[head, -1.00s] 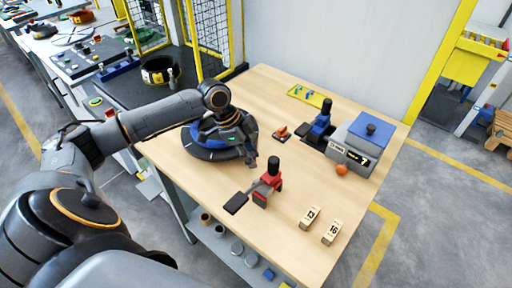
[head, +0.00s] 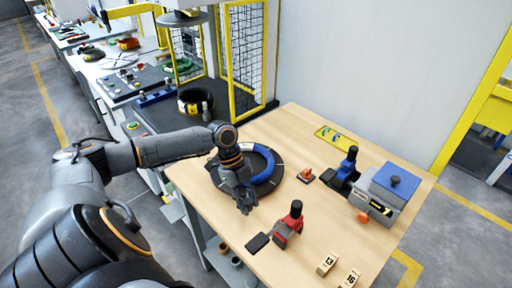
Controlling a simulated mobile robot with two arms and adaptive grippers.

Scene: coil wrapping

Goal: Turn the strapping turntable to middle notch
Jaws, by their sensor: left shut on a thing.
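The strapping turntable (head: 264,188) is a dark round disc on the wooden table, with a blue ring-shaped coil (head: 265,160) lying on it. My left gripper (head: 246,208) points down at the near left edge of the turntable and is shut on its rim or a grip there. The exact part held is hidden by the fingers. The gripper and wrist also cover the left side of the disc and coil. The notch marks cannot be made out. My right gripper is not in view.
A red-and-black tool (head: 288,226) stands to the right of the gripper, near the front. A blue-and-black tool (head: 346,171) and a grey box with a blue top (head: 388,190) stand further right. Number blocks (head: 327,264) lie at the front. A yellow mesh guard (head: 247,60) rises behind.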

